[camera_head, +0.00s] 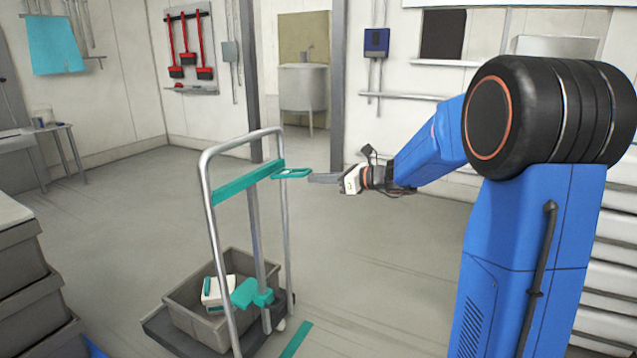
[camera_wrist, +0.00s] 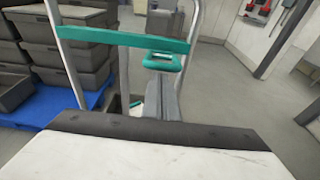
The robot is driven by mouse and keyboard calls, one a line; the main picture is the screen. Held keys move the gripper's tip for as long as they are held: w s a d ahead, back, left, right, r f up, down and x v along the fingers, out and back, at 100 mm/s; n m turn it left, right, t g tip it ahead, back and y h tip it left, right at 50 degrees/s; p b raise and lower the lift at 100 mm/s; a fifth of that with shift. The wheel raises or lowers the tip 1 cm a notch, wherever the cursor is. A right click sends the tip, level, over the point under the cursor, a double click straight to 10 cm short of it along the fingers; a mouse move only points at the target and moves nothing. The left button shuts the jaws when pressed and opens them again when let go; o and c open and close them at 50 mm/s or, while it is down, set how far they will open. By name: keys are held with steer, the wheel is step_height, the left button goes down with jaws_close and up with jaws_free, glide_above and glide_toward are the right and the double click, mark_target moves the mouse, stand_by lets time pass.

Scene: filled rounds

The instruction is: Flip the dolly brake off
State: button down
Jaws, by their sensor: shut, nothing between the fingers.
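The dolly (camera_head: 206,175) stands in the middle left of the head view, with a tall grey tube handle and a teal crossbar (camera_head: 248,180). A teal loop-shaped lever (camera_head: 291,173) sticks out to the right of the crossbar; I take it for the brake. It also shows in the wrist view (camera_wrist: 162,61), ahead of the gripper. My gripper (camera_head: 312,178) is shut and empty, its fingertips close to the lever's right end. I cannot tell whether they touch. In the wrist view the fingers (camera_wrist: 164,98) point at the lever.
A grey crate (camera_head: 182,308) with white and teal items sits on the dolly's base. Stacked grey bins (camera_head: 22,270) stand at the left, on a blue base in the wrist view (camera_wrist: 50,110). A grey post (camera_head: 337,90) rises behind. Open floor lies right of the dolly.

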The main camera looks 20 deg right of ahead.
steer(key=shift+w+a+r+g+h, duration=1.3)
steer(key=shift+w+a+r, duration=0.3)
steer(key=shift+r, duration=0.65)
steer(key=shift+w+a+r+g+h, duration=1.3)
steer(key=shift+w+a+r, duration=0.25)
steer(key=shift+r, duration=0.75)
steer(key=shift+w+a+r+g+h, duration=1.3)
steer(key=shift+w+a+r, duration=0.3)
steer(key=shift+r, duration=0.65)
steer(key=v, duration=1.1)
steer(key=shift+r, duration=0.35)
